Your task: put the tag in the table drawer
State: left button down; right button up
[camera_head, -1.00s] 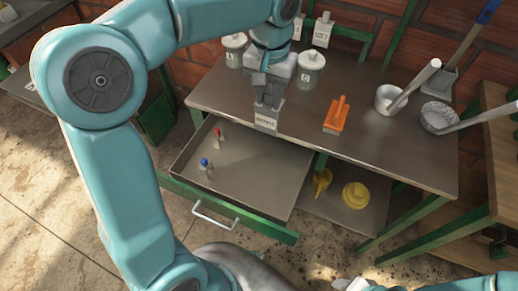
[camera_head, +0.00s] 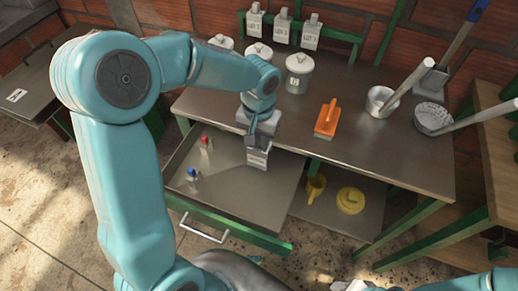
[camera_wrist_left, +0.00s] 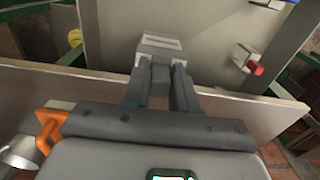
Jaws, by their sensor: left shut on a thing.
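My left gripper (camera_head: 258,143) is shut on a tag (camera_head: 257,158), a small pale block with dark lettering. It holds the tag over the open table drawer (camera_head: 240,200), near the drawer's back edge by the table front. In the left wrist view the tag (camera_wrist_left: 158,46) sits between the two fingers (camera_wrist_left: 160,85), with the drawer floor (camera_wrist_left: 205,30) beyond it. The drawer is pulled out and holds a red-topped item (camera_head: 205,144) and a blue-topped item (camera_head: 191,175) at its left. My right gripper is not clearly in view.
Yellow items (camera_head: 350,200) lie on the lower shelf. The drawer's right side is clear.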

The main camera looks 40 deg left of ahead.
aim_at(259, 147)
pick_arm(q)
notch_tip(259, 147, down, 4)
jog(key=shift+s+d+r, duration=0.1)
jog(key=shift+f, duration=0.35)
jog(key=shift+r, duration=0.15)
jog(key=shift+f+b, duration=0.2)
jog(key=shift+b, duration=0.2)
jog(key=c, duration=0.9)
grip_release()
jog(key=shift+r, duration=0.15)
jog(key=shift+r, duration=0.25)
notch_tip(259, 147, up, 12)
jog(key=shift+f+p, duration=0.2)
jog(key=shift+p, duration=0.7)
